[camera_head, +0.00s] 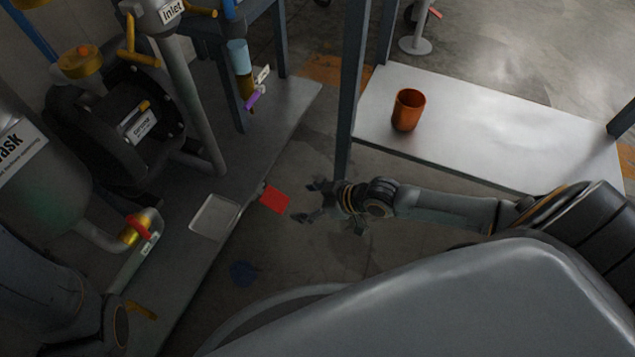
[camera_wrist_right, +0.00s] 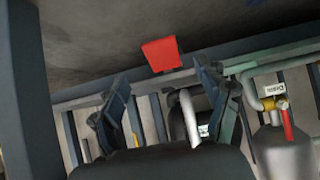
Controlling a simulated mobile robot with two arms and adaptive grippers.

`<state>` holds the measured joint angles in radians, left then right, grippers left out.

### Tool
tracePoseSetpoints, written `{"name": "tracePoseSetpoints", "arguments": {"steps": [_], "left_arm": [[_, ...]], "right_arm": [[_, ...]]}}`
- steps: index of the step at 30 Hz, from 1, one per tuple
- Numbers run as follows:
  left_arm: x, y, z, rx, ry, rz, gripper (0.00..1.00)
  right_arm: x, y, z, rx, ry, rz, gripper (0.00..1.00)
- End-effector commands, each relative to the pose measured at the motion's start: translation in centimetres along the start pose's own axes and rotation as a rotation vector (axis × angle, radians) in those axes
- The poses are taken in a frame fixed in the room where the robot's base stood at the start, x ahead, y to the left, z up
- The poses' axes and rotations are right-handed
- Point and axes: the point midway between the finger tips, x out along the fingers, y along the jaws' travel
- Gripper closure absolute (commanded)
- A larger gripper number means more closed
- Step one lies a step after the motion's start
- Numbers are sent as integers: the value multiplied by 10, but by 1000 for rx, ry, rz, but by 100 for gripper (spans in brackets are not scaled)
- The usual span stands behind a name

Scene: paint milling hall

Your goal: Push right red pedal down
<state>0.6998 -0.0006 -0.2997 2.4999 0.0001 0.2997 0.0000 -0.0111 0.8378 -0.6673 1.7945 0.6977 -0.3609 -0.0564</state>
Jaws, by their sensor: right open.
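The red pedal (camera_head: 275,199) is a small flat red plate at the edge of the low grey platform, left of my right gripper in the head view. In the right wrist view the red pedal (camera_wrist_right: 162,54) shows ahead, above and between the fingers. My right gripper (camera_head: 305,201) is open and empty, its fingers pointing at the pedal with a small gap in the picture. In the right wrist view its two fingers (camera_wrist_right: 162,95) stand apart. I cannot tell the exact height over the pedal. My left gripper is not seen; part of my left arm shows at the lower left.
A light tray (camera_head: 214,217) lies on the platform left of the pedal. A blue round thing (camera_head: 243,272) is on the floor below. An orange cup (camera_head: 407,110) stands on a grey table (camera_head: 470,115). A dark post (camera_head: 350,100) rises behind my right gripper. Pipes and machinery fill the left.

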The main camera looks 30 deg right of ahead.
Motion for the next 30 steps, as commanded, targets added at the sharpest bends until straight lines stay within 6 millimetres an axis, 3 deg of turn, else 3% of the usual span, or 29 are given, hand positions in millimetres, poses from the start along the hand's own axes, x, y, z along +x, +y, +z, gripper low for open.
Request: {"name": "tracePoseSetpoints", "arguments": {"steps": [3, 9, 27, 30], "left_arm": [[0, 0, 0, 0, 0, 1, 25], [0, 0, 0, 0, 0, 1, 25], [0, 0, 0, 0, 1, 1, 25], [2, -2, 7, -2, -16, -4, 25]], "right_arm": [[-24, 0, 1, -3, -3, 0, 25], [-44, 0, 1, -1, -2, 0, 25], [-48, 0, 0, -1, 0, 0, 25], [-54, 0, -8, -1, 0, 0, 25]]}}
